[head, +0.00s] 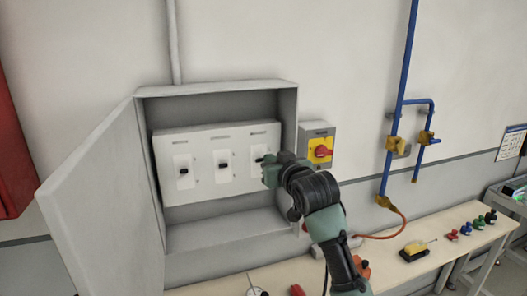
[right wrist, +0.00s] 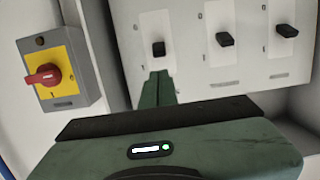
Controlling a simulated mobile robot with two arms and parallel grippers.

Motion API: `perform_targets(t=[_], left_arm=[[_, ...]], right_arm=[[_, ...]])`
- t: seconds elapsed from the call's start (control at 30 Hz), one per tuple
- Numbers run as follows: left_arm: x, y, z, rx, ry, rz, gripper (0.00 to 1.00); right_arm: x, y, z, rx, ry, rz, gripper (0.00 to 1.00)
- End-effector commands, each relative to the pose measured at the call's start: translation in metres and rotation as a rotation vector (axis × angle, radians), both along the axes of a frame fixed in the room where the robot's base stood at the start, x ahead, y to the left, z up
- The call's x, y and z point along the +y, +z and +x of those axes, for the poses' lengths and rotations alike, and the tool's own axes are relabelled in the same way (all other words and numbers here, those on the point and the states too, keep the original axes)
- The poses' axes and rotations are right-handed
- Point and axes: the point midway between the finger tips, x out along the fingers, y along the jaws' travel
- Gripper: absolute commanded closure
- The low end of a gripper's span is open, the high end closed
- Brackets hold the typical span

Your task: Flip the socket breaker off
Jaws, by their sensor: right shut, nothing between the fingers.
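An open grey breaker box on the wall holds a white panel (head: 213,192) with three black breaker levers in a row: left (head: 184,172), middle (head: 223,165) and right (head: 259,159). The labels are too small to read, so I cannot tell which is the socket breaker. My right gripper (head: 266,163) is at the right breaker and partly covers it. In the right wrist view, its shut, empty fingers (right wrist: 157,88) point at that breaker's black lever (right wrist: 158,48), just short of it in the picture. Contact cannot be told. My left gripper is out of view.
The box door (head: 103,200) stands open to the left. A yellow and grey switch with a red knob (head: 320,150) is on the wall right of the box. Below is a bench (head: 390,255) with a yellow tool (head: 414,248). Blue pipes (head: 400,90) run further right.

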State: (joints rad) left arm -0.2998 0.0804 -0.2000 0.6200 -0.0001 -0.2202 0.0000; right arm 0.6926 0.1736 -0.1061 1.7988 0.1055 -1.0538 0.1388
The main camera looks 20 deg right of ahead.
Motion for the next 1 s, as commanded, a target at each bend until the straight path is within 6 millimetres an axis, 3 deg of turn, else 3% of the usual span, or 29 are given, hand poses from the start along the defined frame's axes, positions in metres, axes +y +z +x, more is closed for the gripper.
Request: perform_targets(t=[0.03,0.2,0.4,0.83,1.0], left_arm=[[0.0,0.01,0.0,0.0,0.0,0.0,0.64],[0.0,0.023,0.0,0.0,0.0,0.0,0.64],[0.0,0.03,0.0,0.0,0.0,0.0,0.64],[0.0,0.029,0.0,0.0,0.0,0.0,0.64],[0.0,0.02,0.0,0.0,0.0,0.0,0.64]], right_arm=[[0.001,0.003,0.01,0.004,0.0,0.001,1.0],[0.001,-0.002,0.039,0.003,-0.001,-0.001,1.0],[0.002,-0.007,0.057,0.002,0.0,-0.001,1.0],[0.002,-0.01,0.061,-0.001,0.0,-0.001,1.0],[0.002,-0.014,0.06,-0.028,0.0,0.0,1.0]])
